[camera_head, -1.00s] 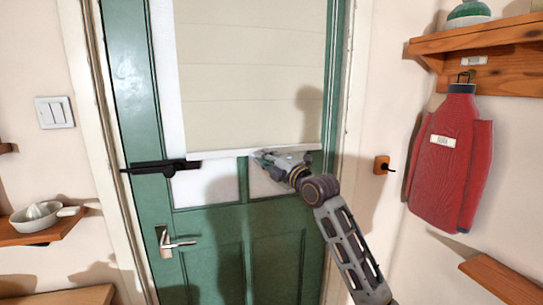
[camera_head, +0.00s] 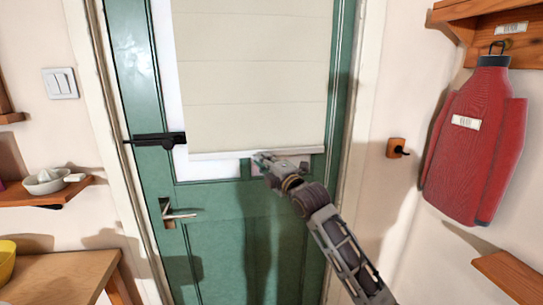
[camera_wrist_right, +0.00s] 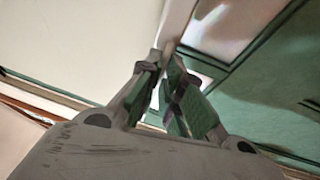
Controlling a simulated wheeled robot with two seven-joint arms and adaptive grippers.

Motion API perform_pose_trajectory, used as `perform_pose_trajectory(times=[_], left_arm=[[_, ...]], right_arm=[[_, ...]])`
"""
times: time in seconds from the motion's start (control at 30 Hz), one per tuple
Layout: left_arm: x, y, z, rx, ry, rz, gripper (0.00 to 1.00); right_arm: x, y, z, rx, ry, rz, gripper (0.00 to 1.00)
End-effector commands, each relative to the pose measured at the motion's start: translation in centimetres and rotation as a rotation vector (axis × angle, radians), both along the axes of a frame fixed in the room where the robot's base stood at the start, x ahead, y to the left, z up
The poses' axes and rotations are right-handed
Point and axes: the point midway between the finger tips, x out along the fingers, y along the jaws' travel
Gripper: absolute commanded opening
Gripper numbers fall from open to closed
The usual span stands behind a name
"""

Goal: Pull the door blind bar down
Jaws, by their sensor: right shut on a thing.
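The cream door blind (camera_head: 255,75) hangs over the glass of the green door, with its pale bar (camera_head: 222,155) along the lower edge. My left gripper does not show in either view.
A black bolt (camera_head: 155,139) and a metal lever handle (camera_head: 178,214) sit on the door's left side. A red garment (camera_head: 475,145) hangs at the right. Shelves with a citrus squeezer (camera_head: 48,181) and a yellow bowl (camera_head: 6,262) are at the left.

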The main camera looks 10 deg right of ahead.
Motion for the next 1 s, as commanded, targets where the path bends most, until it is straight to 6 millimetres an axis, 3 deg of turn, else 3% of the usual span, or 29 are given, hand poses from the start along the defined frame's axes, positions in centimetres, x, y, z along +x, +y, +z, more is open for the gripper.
perform_pose_trajectory(times=[0.27, 0.57, 0.8, 1.0], left_arm=[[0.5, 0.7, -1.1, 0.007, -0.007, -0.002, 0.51], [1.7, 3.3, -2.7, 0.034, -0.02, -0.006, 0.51], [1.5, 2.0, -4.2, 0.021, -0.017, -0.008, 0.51], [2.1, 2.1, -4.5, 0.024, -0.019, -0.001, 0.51]], right_arm=[[0.1, 0.6, -3.4, -0.007, 0.001, -0.006, 0.0], [0.1, 0.6, -8.5, -0.008, 0.003, -0.005, 0.0], [0.1, 0.5, -13.0, -0.007, 0.001, -0.005, 0.0], [0.0, 0.6, -14.8, -0.006, -0.001, -0.004, 0.0]])
